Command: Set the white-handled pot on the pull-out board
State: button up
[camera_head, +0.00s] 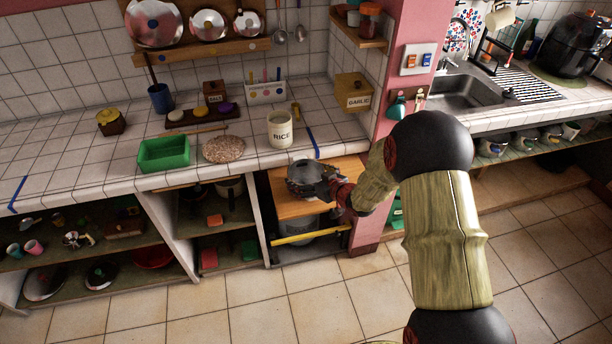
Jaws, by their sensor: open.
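A dark grey pot (301,172) with a paler top sits upright on the wooden pull-out board (292,208), below the tiled counter. Its handle colour is too small to tell, and its right side is partly hidden by my gripper. My gripper (328,188), dark and red, is open at the right side of this pot. I cannot tell whether the fingers touch it or stand around its handle. Another grey pot (296,223) shows in the bay under the board, partly hidden.
The counter above holds a RICE jar (280,129), a green tray (164,153) and a round speckled mat (223,149). A pink pillar (400,75) stands close to my arm. A yellow bar (308,236) crosses below the board. The floor in front is clear.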

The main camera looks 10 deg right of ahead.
jog(key=p+v, duration=0.3)
jog(key=v, duration=0.9)
jog(key=s+d+r+m+g+h, duration=0.1)
jog(key=s+d+r+h, duration=0.15)
jog(key=r, duration=0.55)
jog(key=s+d+r+m+g+h, duration=0.1)
jog(key=s+d+r+m+h, duration=0.2)
jog(key=r, duration=0.5)
jog(key=s+a+r+g, duration=0.1)
jog(key=s+a+r, duration=0.1)
jog(key=s, duration=0.6)
jog(key=s+a+r+g, duration=0.2)
jog(key=s+a, duration=0.2)
jog(key=s, duration=0.5)
jog(key=s+a+r+g, duration=0.1)
jog(key=s+a, duration=0.2)
jog(key=s, duration=0.5)
jog(key=shift+s+a+r+g, duration=0.35)
jog(key=shift+a+r+g, duration=0.05)
